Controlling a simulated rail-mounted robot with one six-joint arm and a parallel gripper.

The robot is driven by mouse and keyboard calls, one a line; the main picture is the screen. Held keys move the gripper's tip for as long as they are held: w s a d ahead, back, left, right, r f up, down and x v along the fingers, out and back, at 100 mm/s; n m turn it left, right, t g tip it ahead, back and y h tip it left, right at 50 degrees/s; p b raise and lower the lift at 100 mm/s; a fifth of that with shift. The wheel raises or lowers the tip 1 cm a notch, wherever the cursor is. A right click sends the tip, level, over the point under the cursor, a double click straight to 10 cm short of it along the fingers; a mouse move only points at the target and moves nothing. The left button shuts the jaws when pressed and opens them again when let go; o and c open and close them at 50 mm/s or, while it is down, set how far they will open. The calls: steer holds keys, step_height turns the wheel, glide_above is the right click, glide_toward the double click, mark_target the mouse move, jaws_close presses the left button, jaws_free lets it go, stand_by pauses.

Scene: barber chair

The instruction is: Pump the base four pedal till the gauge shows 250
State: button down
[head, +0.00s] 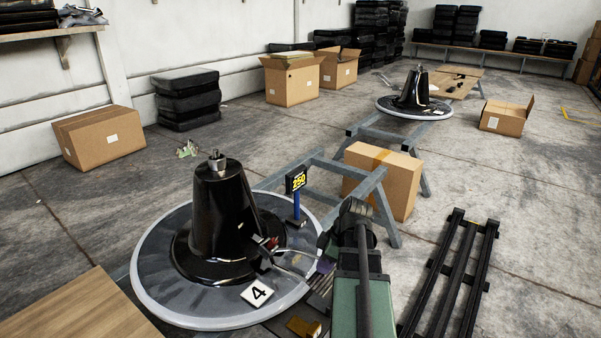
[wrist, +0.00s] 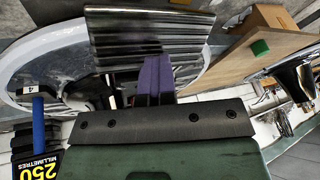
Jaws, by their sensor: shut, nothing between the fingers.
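The base four (head: 222,215) is a black cone on a round grey disc, with a white placard marked 4 (head: 256,292) at its front. A black and yellow sign (head: 297,181) reading 250 stands on a blue post at the disc's right side; in the wrist view the sign (wrist: 42,165) reads 250 MILLIMETRES. The ribbed metal pedal (wrist: 150,30) fills the upper middle of the wrist view. My gripper (wrist: 155,75) is shut and empty, its purple fingers overlapping the pedal; I cannot tell whether they touch. In the head view my gripper (head: 325,265) is at the disc's right edge, partly hidden by my arm.
A wooden board (head: 75,312) is at the front left. A grey trestle (head: 345,180) and a cardboard box (head: 381,180) stand behind my arm. A black rail frame (head: 450,275) lies to the right. Another base (head: 414,105) stands further back. Floor at right is open.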

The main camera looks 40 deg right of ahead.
step_height(320, 180, up, 12)
steer(key=w+p, duration=0.2)
steer(key=p, duration=0.8)
steer(key=shift+a+r+p, duration=0.2)
steer(key=shift+a+p, duration=0.05)
steer(key=shift+p, duration=0.15)
step_height(320, 180, up, 6)
steer(key=w+p, duration=0.2)
steer(key=p, duration=0.3)
steer(key=shift+a+f+p, duration=0.2)
steer(key=shift+a+p, duration=0.1)
steer(key=shift+p, duration=0.05)
